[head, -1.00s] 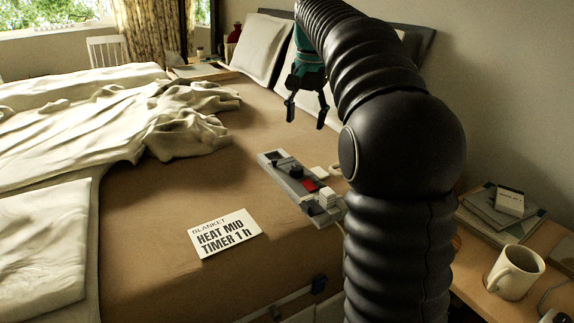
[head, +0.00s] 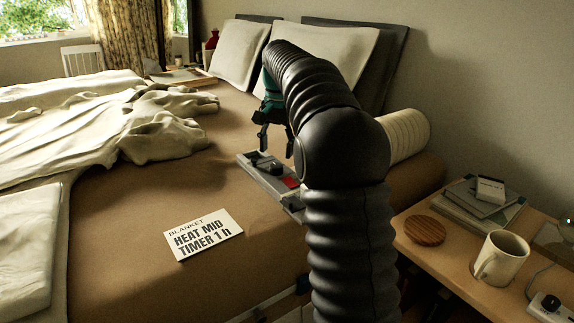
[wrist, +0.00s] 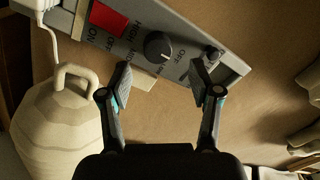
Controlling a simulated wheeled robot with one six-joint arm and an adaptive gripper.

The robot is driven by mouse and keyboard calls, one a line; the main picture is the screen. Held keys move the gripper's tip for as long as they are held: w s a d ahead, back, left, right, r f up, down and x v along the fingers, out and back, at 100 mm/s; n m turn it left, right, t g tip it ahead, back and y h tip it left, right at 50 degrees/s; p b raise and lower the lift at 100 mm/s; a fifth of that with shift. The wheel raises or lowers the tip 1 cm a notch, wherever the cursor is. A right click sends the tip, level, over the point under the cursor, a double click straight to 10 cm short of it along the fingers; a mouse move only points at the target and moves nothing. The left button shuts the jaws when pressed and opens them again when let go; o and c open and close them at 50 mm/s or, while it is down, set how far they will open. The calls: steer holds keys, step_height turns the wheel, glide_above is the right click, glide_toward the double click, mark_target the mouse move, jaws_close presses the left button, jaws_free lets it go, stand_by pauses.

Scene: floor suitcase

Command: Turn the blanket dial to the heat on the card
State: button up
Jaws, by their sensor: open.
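The white card (head: 190,247) lies on the bed and reads BLANKET, HEAT MID, TIMER 1 h. The grey blanket control panel (head: 246,161) lies on the bed beyond it, partly hidden by my arm. In the wrist view the panel (wrist: 190,22) runs across the top, with a round dark dial (wrist: 157,45) and printed labels around it; HIGH and OFF are partly readable. I cannot tell for sure which mark the dial points to. My gripper (head: 277,146) is open above the panel. In the wrist view its fingertips (wrist: 162,77) are apart, just short of the dial, holding nothing.
A red switch (wrist: 108,18) sits left of the dial, and a small dark knob (wrist: 212,54) sits right. The nightstand (head: 455,268) holds a mug (head: 499,258).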

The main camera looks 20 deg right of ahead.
mark_target(276, 165)
steer(key=shift+w+a+f+b, duration=0.1)
steer(key=shift+f+b, duration=0.35)
steer(key=shift+f, duration=1.85)
